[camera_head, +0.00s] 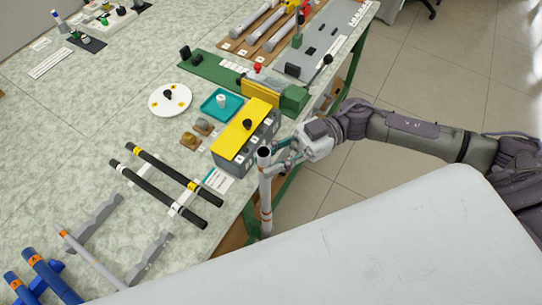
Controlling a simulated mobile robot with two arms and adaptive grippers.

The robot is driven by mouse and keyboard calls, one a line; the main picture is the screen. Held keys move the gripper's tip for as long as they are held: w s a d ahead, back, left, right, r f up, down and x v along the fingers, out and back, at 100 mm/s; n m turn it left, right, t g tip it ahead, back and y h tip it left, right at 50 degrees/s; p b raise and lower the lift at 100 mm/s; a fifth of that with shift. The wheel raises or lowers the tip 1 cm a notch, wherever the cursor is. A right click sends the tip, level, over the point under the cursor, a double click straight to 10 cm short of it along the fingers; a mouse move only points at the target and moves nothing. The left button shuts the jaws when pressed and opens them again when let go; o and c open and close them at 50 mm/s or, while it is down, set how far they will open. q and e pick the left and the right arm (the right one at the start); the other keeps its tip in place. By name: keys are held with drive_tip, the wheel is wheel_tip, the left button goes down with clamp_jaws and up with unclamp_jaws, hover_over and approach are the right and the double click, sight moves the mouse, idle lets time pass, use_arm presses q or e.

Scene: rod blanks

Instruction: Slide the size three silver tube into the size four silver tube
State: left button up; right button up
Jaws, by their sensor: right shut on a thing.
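My right gripper (272,161) is shut on a silver tube (265,193) near its upper end. The tube stands upright at the table's near edge, with a dark open top and reddish-orange bands lower down. Its lower end is partly hidden by the pale surface in front. A thinner silver tube (92,260) with orange bands lies slanted across a grey notched rack at the lower left, apart from the held tube. Several more silver tubes (262,30) lie on a brown board at the back. I cannot read sizes on any tube. My left gripper is not in view.
A yellow-topped grey box (232,160) stands close beside the held tube. Black rods (160,190) lie to its left, and blue tubes (45,275) at the lower left. A teal tray (221,106) and white round plate (170,100) sit further back.

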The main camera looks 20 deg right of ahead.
wheel_tip(320, 180, down, 13)
drive_tip(key=b, duration=0.8)
drive_tip(key=shift+f, duration=0.15)
idle(3.7)
drive_tip(key=o, duration=0.9)
drive_tip(key=shift+o, duration=0.2)
drive_tip(key=w+d, duration=0.1)
drive_tip(key=d, duration=1.1)
drive_tip(key=shift+w, duration=0.35)
